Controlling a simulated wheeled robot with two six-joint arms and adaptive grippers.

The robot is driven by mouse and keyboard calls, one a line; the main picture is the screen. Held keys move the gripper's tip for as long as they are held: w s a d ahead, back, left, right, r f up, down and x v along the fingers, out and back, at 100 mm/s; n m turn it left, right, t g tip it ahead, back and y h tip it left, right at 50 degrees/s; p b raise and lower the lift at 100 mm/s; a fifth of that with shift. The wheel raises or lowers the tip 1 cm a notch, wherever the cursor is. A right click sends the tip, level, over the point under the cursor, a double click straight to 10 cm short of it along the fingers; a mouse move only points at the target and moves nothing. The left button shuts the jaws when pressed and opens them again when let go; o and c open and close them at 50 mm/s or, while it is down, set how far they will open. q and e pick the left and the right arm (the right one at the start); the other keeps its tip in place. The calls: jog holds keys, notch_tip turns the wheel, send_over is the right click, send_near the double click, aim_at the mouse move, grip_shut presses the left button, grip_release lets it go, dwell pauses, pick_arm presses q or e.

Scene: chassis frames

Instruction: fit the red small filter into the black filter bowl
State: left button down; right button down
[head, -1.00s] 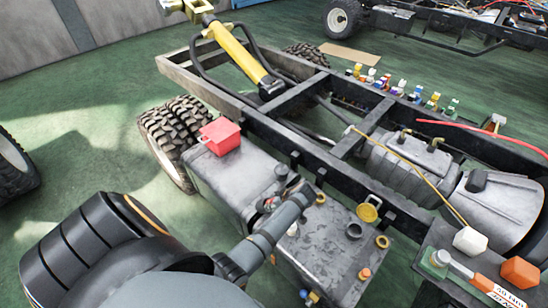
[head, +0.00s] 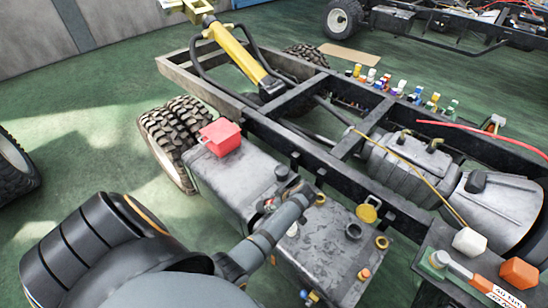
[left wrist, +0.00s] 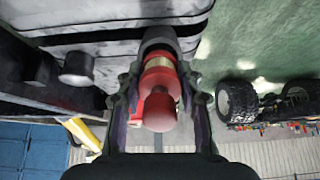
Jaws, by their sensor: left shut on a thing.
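The red small filter (left wrist: 159,112) is between the fingers of my left gripper (left wrist: 158,98) in the left wrist view. It is red with a pale yellowish band and a rounded red end towards the camera. My left gripper is shut on it. A dark grey round part (left wrist: 158,38) lies in line beyond the filter; I cannot tell whether it is the black filter bowl or whether they touch. In the head view my left arm reaches over the grey tank and largely hides the gripper and filter. My right gripper is not in view.
A red box (head: 221,137) stands on the grey tank (head: 235,180). A yellow cap (head: 367,213) and a dark ring (head: 354,231) are on the top right of the tank. Black chassis rails (head: 310,150) run behind. A white block (head: 470,241) and an orange block (head: 519,271) sit at lower right.

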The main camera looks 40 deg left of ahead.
pick_arm(q)
jog(key=shift+b+x, duration=0.7)
jog(key=shift+x, duration=0.3)
jog(key=c, duration=0.8)
grip_release()
jog(key=v, duration=0.7)
jog(key=shift+d+r, duration=0.15)
jog(key=shift+r, duration=0.15)
